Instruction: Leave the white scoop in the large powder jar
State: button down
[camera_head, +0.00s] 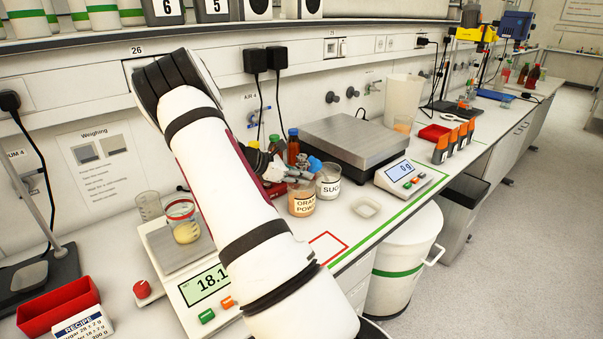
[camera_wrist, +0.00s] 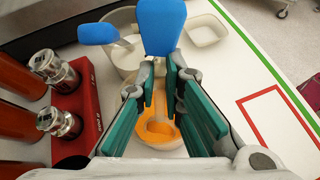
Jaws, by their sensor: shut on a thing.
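My gripper (camera_head: 290,166) is over the orange powder jar (camera_head: 302,205). In the wrist view, my gripper (camera_wrist: 163,84) is shut on a scoop whose broad blue handle (camera_wrist: 162,26) sticks out past the fingertips. The orange powder (camera_wrist: 158,130) shows between the fingers, below them. The scoop's bowl is not clearly seen, and I cannot tell whether it touches the powder. The sugar jar (camera_head: 329,187) stands next to the orange jar. In the wrist view, a second blue handle (camera_wrist: 97,28) leans out of the sugar jar (camera_wrist: 128,58).
A red rack (camera_wrist: 88,112) with metal-capped bottles stands close to the left in the wrist view. A glass with yellow powder (camera_head: 187,232) sits on the near scale (camera_head: 170,252). A shallow white dish (camera_head: 366,209) and a red-outlined square (camera_head: 328,247) lie right of the jars.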

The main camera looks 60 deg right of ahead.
jog(key=shift+f, duration=0.1)
jog(key=c, duration=1.6)
grip_release()
jog(key=shift+c, duration=0.2)
jog(key=shift+a, duration=0.1)
jog(key=v, duration=1.2)
jog(key=w+a+r, duration=0.2)
jog(key=a+r, duration=0.1)
jog(key=r, duration=0.8)
jog(key=shift+w+a+r+p, duration=0.15)
jog(key=shift+a+r+p, duration=0.15)
jog(key=shift+p, duration=0.1)
